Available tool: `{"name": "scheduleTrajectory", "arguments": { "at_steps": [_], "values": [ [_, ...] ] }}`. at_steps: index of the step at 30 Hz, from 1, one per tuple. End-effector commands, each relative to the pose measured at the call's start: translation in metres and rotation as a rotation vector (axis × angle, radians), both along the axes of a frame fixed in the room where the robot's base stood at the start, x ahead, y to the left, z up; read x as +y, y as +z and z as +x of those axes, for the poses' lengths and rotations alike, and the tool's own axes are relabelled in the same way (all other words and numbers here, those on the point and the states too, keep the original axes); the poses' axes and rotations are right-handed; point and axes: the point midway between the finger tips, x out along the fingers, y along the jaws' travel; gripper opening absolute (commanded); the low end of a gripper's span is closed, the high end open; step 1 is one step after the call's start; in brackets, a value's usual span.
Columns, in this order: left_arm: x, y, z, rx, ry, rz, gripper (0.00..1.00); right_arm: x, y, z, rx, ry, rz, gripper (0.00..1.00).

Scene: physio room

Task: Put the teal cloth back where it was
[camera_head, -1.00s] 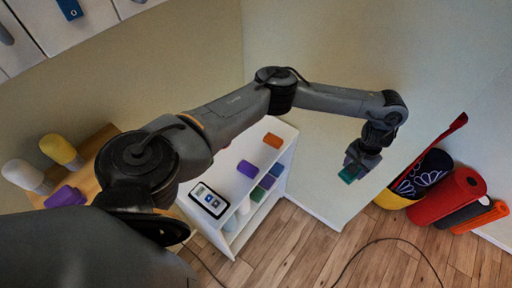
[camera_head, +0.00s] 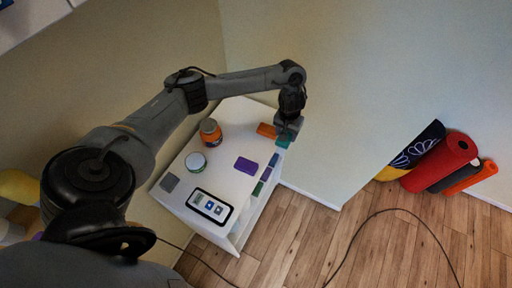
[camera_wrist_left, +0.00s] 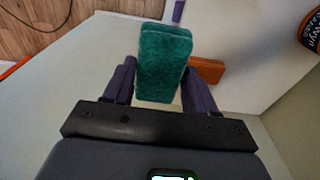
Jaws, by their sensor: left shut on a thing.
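My left gripper (camera_head: 287,128) is at the right edge of the white cabinet's top, beside the orange block. It is shut on the teal cloth (camera_head: 283,141), a folded block that shows below the fingers. In the left wrist view the teal cloth (camera_wrist_left: 163,62) stands between the two purple-grey fingers. I cannot tell whether it touches the cabinet. My right gripper is not in view.
The white cabinet (camera_head: 235,118) carries an orange block (camera_head: 266,130), a purple block (camera_head: 246,165), an orange-and-dark jar (camera_head: 210,131), a round tin (camera_head: 195,161) and a phone-like device (camera_head: 210,206). Several folded cloths (camera_head: 266,173) sit on its shelf. Rolled mats (camera_head: 440,161) stand at right.

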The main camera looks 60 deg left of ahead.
Motion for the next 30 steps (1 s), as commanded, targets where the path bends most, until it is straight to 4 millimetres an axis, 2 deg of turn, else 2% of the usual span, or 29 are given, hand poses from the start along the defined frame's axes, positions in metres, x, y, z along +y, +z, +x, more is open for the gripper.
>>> {"name": "scheduleTrajectory", "arguments": {
  "at_steps": [1, 9, 15, 17, 26, 30],
  "values": [
    [0.005, -0.009, -0.007, 0.003, 0.001, 0.001, 0.28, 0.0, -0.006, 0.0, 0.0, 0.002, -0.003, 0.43],
    [0.037, -0.043, -0.049, 0.003, 0.001, 0.004, 0.28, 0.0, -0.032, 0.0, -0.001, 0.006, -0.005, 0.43],
    [0.054, -0.058, -0.073, 0.001, 0.0, 0.004, 0.28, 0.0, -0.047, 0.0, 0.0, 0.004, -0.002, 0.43],
    [0.06, -0.06, -0.079, 0.002, 0.0, 0.006, 0.28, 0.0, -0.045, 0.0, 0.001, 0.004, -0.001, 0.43],
    [0.066, -0.07, -0.088, -0.001, -0.001, 0.002, 0.28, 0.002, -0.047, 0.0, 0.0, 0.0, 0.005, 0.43],
    [0.066, -0.085, -0.088, 0.001, -0.001, 0.002, 0.28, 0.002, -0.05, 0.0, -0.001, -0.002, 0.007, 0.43]
  ]
}}
